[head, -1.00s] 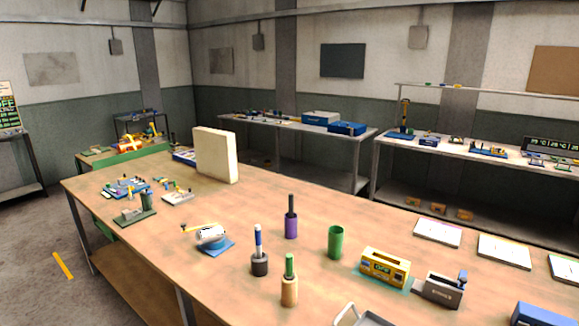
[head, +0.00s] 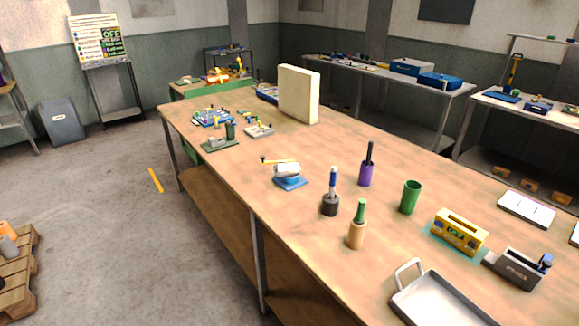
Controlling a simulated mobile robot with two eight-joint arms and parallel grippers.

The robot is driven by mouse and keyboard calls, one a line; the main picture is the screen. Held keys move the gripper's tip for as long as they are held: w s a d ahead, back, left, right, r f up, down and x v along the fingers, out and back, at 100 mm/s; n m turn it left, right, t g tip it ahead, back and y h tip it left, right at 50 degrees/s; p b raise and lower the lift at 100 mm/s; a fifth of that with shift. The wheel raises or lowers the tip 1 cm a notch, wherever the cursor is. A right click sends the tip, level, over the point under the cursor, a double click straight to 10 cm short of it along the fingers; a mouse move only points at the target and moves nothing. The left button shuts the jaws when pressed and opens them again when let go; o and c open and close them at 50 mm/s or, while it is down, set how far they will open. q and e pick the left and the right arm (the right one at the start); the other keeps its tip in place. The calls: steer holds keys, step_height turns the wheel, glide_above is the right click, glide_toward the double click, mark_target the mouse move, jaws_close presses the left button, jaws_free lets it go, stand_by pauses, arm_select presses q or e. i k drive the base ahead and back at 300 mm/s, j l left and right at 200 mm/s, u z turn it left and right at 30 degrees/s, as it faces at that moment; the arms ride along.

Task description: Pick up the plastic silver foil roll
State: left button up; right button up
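A small silver-white, roll-like piece (head: 287,169) sits on a blue base (head: 291,183) near the table's left edge, with a thin yellow bar beside it. It looks like the silver foil roll, but it is too small to be sure. It lies on the long wooden table (head: 330,265). Neither of my grippers is in view.
Handled tools stand upright in a purple holder (head: 366,174), a black holder (head: 330,205) and a tan holder (head: 356,235). A green cup (head: 410,198), yellow box (head: 459,232), grey device (head: 518,269) and metal tray (head: 440,305) lie right. A cream block (head: 299,94) stands behind.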

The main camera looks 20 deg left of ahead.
mark_target(284, 169)
steer(key=i+j+u, duration=0.45)
steer(key=i+j, duration=1.55)
